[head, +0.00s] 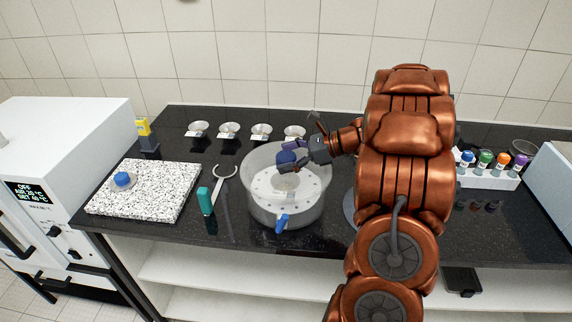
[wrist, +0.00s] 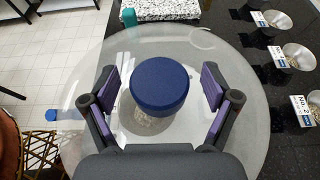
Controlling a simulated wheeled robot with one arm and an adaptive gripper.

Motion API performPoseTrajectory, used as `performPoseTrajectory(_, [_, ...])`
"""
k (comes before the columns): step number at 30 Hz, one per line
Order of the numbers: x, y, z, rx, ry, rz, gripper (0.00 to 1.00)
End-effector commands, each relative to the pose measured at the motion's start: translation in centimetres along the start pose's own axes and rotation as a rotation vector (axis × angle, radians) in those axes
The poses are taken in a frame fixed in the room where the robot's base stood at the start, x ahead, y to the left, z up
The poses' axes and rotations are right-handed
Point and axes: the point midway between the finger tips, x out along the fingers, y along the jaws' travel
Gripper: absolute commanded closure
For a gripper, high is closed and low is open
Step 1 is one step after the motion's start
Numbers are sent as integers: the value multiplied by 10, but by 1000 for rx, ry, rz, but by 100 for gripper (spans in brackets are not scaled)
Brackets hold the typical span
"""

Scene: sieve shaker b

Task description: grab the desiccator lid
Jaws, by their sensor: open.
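The desiccator (head: 262,217) is a wide clear round vessel with a perforated white plate inside and a blue valve at its front. Its clear lid (wrist: 85,70) has a round blue knob on top (wrist: 160,83), which also shows in the head view (head: 286,158). My gripper (wrist: 164,88) is open, with one finger on each side of the knob and a visible gap on both sides. In the head view my gripper (head: 300,155) is at the knob, above the vessel, and partly hides it. The lid's edge against the vessel is hard to make out.
Several metal pans (head: 230,130) stand behind. A rack of coloured-cap bottles (head: 490,175) stands right.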

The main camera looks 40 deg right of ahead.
Motion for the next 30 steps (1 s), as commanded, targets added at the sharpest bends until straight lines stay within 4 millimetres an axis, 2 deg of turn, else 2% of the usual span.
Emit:
performPoseTrajectory(5, [0, 0, 0, -1, 0, 1, 13])
performPoseTrajectory(30, [0, 0, 0, 0, -1, 1, 99])
